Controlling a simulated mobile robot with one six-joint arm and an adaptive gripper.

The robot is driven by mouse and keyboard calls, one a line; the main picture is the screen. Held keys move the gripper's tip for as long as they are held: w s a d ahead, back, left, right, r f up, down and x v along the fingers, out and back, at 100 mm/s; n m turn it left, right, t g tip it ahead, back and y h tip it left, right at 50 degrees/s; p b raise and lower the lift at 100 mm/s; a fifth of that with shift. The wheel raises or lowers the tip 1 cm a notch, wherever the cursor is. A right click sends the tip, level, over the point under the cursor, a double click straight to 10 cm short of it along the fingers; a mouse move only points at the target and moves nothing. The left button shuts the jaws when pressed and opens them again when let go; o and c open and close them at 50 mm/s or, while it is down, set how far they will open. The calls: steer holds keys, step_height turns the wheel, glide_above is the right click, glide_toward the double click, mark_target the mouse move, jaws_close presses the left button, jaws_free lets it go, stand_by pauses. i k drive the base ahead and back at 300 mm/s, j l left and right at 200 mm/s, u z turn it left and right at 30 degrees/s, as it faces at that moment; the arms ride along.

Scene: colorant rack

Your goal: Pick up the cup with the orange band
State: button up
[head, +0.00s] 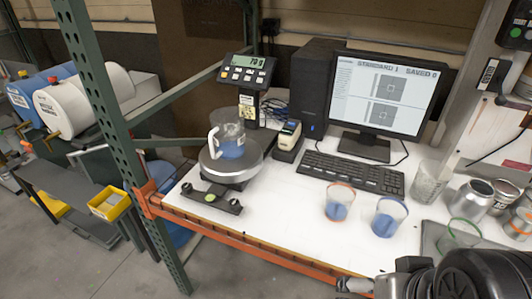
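The clear cup with the orange band (339,203) stands upright on the white tabletop in front of the keyboard. It holds something blue low down. A similar cup with a blue band (388,217) stands just to its right, also with blue inside. A clear cup with a green band (458,237) is further right. Dark and silver parts of my arm fill the lower right corner, apart from the orange-banded cup and nearer the camera. My gripper (358,285) seems to show at the bottom edge, but its fingers are too unclear to read.
A clear pitcher (228,140) stands on the round scale (232,162) to the left. The keyboard (352,175) and monitor (383,95) are behind the cups. Metal cans (471,199) crowd the right. The white tabletop (285,222) left of the orange-banded cup is clear.

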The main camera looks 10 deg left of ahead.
mark_target(340, 195)
steer(key=j, duration=0.35)
steer(key=j+z, duration=0.1)
steer(key=z, duration=0.3)
steer(key=j+z, duration=0.15)
steer(key=z, duration=0.2)
steer(key=j+z, duration=0.1)
steer(key=z, duration=0.3)
steer(key=j+z, duration=0.1)
steer(key=z, duration=0.3)
